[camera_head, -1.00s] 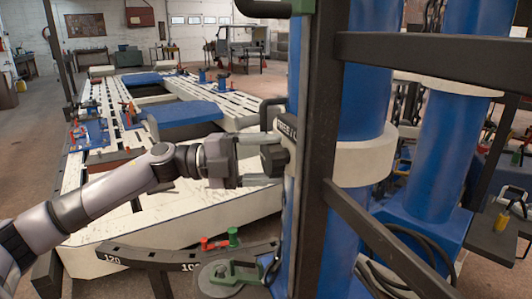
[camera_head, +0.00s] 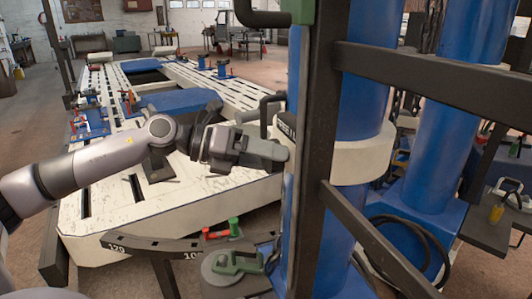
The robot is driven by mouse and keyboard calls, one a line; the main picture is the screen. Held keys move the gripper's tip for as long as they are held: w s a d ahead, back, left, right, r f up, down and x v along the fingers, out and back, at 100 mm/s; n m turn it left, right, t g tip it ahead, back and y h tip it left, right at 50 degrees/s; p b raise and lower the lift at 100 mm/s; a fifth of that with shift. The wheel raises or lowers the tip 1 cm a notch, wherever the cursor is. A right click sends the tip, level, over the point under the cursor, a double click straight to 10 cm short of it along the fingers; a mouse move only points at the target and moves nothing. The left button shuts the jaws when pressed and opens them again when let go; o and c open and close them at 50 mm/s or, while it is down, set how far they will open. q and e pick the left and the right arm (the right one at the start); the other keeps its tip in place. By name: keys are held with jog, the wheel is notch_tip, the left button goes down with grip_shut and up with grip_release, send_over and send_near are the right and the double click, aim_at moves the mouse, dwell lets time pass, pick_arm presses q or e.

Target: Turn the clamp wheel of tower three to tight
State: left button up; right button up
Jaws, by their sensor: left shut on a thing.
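A blue tower (camera_head: 366,88) with a white collar (camera_head: 362,158) stands right of centre, partly behind a dark upright post. My left gripper (camera_head: 276,153) reaches in from the left against this side, just below the plate. Its jaws show nearly edge-on, shut on the dark clamp wheel, which they almost wholly hide. The wheel's setting cannot be read. My right gripper is not in view.
A dark frame post (camera_head: 312,150) and its crossbars stand close in front of the tower. A black bent handle (camera_head: 262,106) is just above my gripper. A long white slotted bench (camera_head: 150,208) lies behind.

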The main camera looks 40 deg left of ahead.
pick_arm(q)
jog(key=shift+d+m+y, duration=0.1)
jog(key=shift+m+y, duration=0.6)
jog(key=shift+m, duration=0.4)
jog(key=shift+m+t+y+p, duration=0.3)
jog(key=shift+m+t+y, duration=0.3)
jog(key=shift+m, duration=0.6)
jog(key=shift+f, duration=0.1)
jog(key=o, duration=1)
jog(key=shift+s+a, duration=0.1)
jog(key=shift+a, duration=0.1)
jog(key=b+v, duration=0.5)
jog(key=v, duration=0.2)
